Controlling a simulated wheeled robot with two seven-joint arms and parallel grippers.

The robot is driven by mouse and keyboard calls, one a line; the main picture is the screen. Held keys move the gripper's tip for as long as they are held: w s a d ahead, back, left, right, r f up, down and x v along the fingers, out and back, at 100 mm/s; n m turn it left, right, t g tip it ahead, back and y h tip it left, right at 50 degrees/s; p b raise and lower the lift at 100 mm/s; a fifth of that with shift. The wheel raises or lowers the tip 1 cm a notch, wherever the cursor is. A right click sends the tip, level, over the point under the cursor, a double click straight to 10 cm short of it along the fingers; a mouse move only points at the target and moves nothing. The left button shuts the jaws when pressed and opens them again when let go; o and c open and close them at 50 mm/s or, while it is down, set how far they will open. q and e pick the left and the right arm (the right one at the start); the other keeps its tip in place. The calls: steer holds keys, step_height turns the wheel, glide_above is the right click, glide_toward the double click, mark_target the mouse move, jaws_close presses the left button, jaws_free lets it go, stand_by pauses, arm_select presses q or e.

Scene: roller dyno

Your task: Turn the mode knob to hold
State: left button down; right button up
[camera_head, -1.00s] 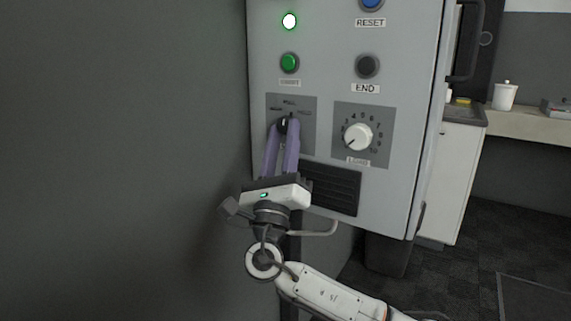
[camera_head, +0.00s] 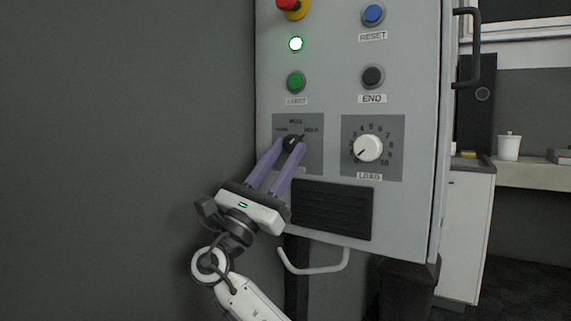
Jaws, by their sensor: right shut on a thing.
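The black mode knob (camera_head: 292,143) sits on a grey plate (camera_head: 314,160) at the lower left of the control cabinet. Small labels stand above it, with "HOLD" at its upper right. The knob's pointer leans to the upper right, toward that label. My right gripper (camera_head: 291,149) reaches up from below with its purple fingers shut on the knob, and it is tilted to the right. The fingers hide part of the knob and the plate's lower label. My left gripper is not in view.
The white load knob (camera_head: 368,148) is close on the right. Above are the green button (camera_head: 296,82), the black END button (camera_head: 372,77), the blue RESET button (camera_head: 373,14) and a red stop button (camera_head: 289,4). A dark vent (camera_head: 332,210) and a handle bar (camera_head: 314,266) are below.

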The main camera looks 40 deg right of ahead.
stand_by(0.3)
steer(key=o, duration=1.1)
steer(key=shift+a, duration=0.1)
steer(key=v, duration=1)
steer(key=shift+f+p, duration=0.1)
steer(key=shift+p, duration=0.2)
